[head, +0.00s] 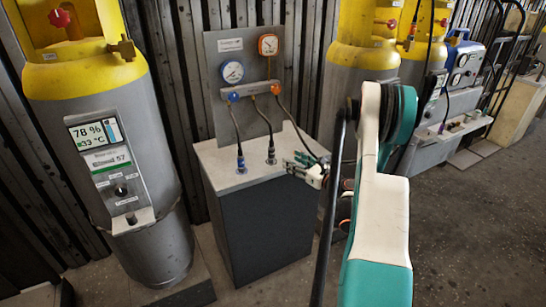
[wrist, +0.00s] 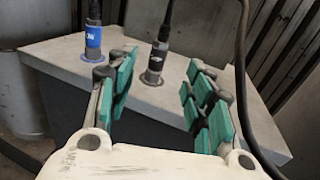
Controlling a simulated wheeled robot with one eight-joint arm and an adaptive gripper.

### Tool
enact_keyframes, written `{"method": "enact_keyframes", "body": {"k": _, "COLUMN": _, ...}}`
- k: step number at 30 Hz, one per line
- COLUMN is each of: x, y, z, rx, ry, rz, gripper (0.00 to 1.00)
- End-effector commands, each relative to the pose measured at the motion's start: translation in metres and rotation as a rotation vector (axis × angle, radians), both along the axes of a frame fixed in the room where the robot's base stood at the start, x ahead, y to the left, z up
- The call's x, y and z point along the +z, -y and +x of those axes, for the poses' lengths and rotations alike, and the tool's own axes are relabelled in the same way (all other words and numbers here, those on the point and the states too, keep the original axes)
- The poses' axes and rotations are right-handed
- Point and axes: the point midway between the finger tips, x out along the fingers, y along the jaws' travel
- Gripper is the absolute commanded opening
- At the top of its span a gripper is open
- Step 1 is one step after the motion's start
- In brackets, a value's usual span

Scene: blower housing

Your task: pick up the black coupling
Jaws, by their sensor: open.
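The black coupling (head: 271,156) stands upright on the grey top of a cabinet, with a black hose rising from it. It also shows in the wrist view (wrist: 155,65), in the gap between the fingers as seen from the wrist and a little beyond their tips. My gripper (head: 291,165) is just to the right of the coupling in the head view, apart from it. It is open and empty, its green finger pads facing each other in the wrist view (wrist: 158,78). A blue coupling (head: 240,162) stands to the left of the black one.
The cabinet top (head: 215,170) is otherwise clear. A gauge panel (head: 222,115) rises behind it, and hoses hang from it to the couplings. A thick dark cable (wrist: 243,80) runs to the right of my fingers. A large grey-and-yellow cylinder (head: 130,140) stands at left.

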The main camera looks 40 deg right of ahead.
Motion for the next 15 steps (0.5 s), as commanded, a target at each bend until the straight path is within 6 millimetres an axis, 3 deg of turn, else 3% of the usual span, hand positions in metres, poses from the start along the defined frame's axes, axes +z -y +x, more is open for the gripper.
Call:
{"method": "enact_keyframes", "body": {"k": 5, "x": -0.004, "y": 0.006, "z": -0.001, "rx": -0.012, "ry": 0.012, "rz": 0.028, "gripper": 0.47}}
{"method": "enact_keyframes", "body": {"k": 11, "x": -0.001, "y": 0.004, "z": 0.021, "rx": -0.012, "ry": 0.012, "rz": 0.026, "gripper": 0.47}}
{"method": "enact_keyframes", "body": {"k": 15, "x": -0.004, "y": 0.003, "z": 0.048, "rx": -0.011, "ry": 0.012, "rz": 0.025, "gripper": 0.47}}
